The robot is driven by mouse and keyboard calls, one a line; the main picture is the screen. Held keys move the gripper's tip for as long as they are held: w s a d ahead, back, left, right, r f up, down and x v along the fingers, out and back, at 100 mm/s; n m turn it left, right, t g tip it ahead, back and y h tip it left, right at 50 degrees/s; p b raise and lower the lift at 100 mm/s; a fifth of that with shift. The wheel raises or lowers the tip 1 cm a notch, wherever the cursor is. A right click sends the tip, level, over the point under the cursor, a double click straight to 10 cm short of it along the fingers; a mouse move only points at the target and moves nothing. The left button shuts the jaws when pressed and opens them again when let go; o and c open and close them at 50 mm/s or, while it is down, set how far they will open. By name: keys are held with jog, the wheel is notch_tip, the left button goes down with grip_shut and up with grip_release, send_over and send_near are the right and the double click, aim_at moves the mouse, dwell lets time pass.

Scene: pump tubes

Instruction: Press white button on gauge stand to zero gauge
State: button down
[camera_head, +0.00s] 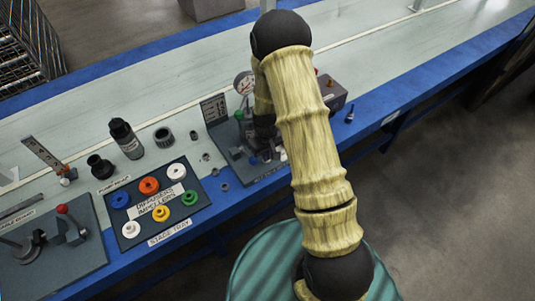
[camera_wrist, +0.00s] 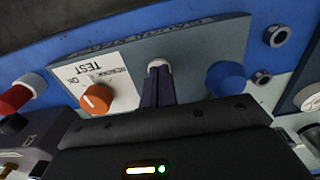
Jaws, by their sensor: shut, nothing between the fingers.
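The gauge stand is a grey base (camera_wrist: 205,50) with a TEST plate (camera_wrist: 118,78) and an orange knob (camera_wrist: 97,98) in the wrist view. A white round button (camera_wrist: 159,63) shows right at the tips of my gripper (camera_wrist: 158,73). The dark fingers are together and empty, pointing at the button and partly covering it. I cannot tell whether they touch or press it. In the head view the round gauge (camera_head: 244,82) stands upright left of my arm, its reading too small to tell. My arm hides much of the stand there.
A blue knob (camera_wrist: 225,77) sits beside the fingers on the base. A dark box (camera_head: 332,93) stands right of my arm. A board of coloured knobs (camera_head: 132,238), a black bottle (camera_head: 125,139) and a lever fixture (camera_head: 88,252) lie to the left. The bench behind is clear.

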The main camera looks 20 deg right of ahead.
jog(key=shift+s+f, duration=0.2)
jog(key=shift+f, duration=0.05)
notch_tip(320, 180, up, 14)
jog(key=p, duration=0.3)
jog(key=shift+w+r+p, duration=0.15)
jog(key=shift+r+p, duration=0.1)
jog(key=shift+p, duration=0.15)
dwell(0.9)
jog(key=s+r+m+t+p, duration=0.1)
jog(key=s+r+p, duration=0.3)
jog(key=s+r, duration=0.3)
jog(key=s+d+r+m+t+p, duration=0.1)
jog(key=s+r+p, duration=0.4)
jog(key=r, duration=1)
jog(key=s+m, duration=0.1)
jog(key=s, duration=0.1)
jog(key=shift+s+r+m, duration=0.3)
jog(key=shift+s+r, duration=0.05)
